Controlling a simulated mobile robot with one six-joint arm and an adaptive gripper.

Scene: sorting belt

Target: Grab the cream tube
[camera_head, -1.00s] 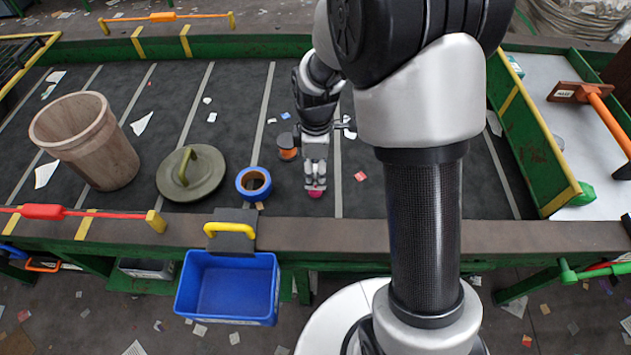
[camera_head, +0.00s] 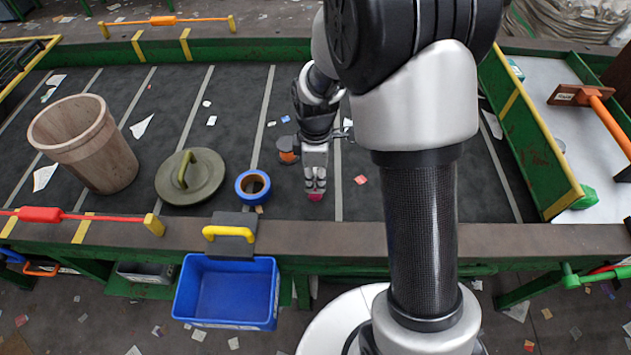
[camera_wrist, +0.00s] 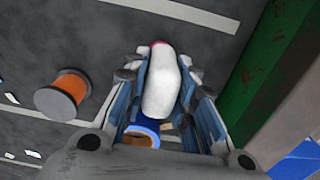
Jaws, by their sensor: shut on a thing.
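The cream tube (camera_wrist: 162,85) is white with a pinkish-red end. In the wrist view it lies lengthwise between the two fingers of my gripper (camera_wrist: 172,112), which are shut on it. In the head view my gripper (camera_head: 315,188) points down at the belt near its front edge, and only the tube's pink end (camera_head: 316,196) shows below the fingers. The rest of the tube is hidden there by the fingers. I cannot tell whether the tube still touches the belt.
A blue tape roll (camera_head: 253,186) lies left of my gripper, and an orange spool with dark ends (camera_head: 287,150) stands behind it. A round green lid (camera_head: 190,177), a brown bin (camera_head: 84,146) and a blue crate (camera_head: 226,291) are farther left. Belt to the right is mostly clear.

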